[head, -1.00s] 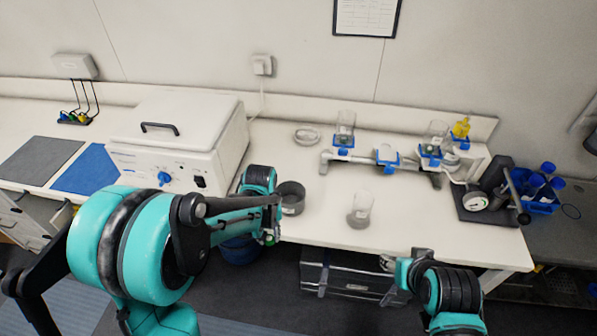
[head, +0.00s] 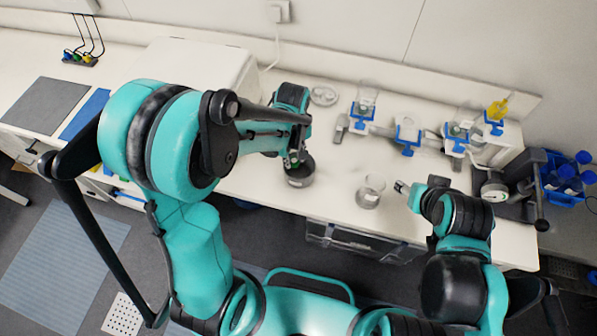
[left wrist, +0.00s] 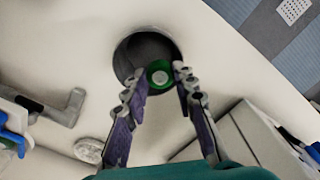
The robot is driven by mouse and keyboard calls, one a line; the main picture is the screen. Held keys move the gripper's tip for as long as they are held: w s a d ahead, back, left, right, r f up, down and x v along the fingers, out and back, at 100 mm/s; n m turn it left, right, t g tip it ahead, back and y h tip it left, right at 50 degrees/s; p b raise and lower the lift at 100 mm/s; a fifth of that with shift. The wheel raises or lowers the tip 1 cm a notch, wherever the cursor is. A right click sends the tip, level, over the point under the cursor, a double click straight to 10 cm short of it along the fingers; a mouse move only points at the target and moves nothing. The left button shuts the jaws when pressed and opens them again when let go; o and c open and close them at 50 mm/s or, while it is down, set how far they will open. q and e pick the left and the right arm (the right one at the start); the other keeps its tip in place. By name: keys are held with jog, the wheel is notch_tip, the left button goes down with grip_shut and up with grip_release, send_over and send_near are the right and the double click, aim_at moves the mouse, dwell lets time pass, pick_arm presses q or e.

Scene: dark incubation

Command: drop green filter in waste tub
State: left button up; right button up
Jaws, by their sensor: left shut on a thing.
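The grey waste tub (head: 300,181) stands on the bench near its front edge. My left gripper (head: 294,160) is over it, with the fingers pointing down. In the left wrist view the small round green filter (left wrist: 160,77) with a pale centre sits between the fingertips of my left gripper (left wrist: 158,82). The gripper is shut on it. The open dark mouth of the tub (left wrist: 140,46) lies behind the filter. In the head view the filter cannot be made out. My right gripper (head: 402,187) is over the bench to the right; its jaw state is unclear.
A glass beaker (head: 369,193) stands between the tub and my right gripper. A white box-shaped device (head: 195,70) is to the left. A rail with blue holders (head: 407,138) is behind. A round lidded dish (head: 323,96) lies near the wall.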

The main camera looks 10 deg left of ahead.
pick_arm(q)
notch_tip(320, 180, down, 2)
jog(key=shift+f+b, duration=0.1)
jog(key=shift+b, duration=0.4)
jog(key=o, duration=0.8)
notch_tip(320, 180, up, 12)
jog(key=shift+r, duration=0.1)
jog(key=s+a+f+m+t+b, duration=0.1)
jog(key=s+f+m+t+b, duration=0.1)
jog(key=s+f+m+b, duration=0.1)
jog(key=s+a+f+m+t+b, duration=0.2)
jog(key=s+f+b, duration=0.1)
jog(key=s+b, duration=0.1)
jog(key=s+a+f+m+t+b, duration=0.1)
jog(key=s+f+m+t+b, duration=0.2)
jog(key=b, duration=0.1)
jog(key=shift+s+a+m+b, duration=0.15)
jog(key=shift+a+m+b, duration=0.15)
jog(key=shift+a+b, duration=0.1)
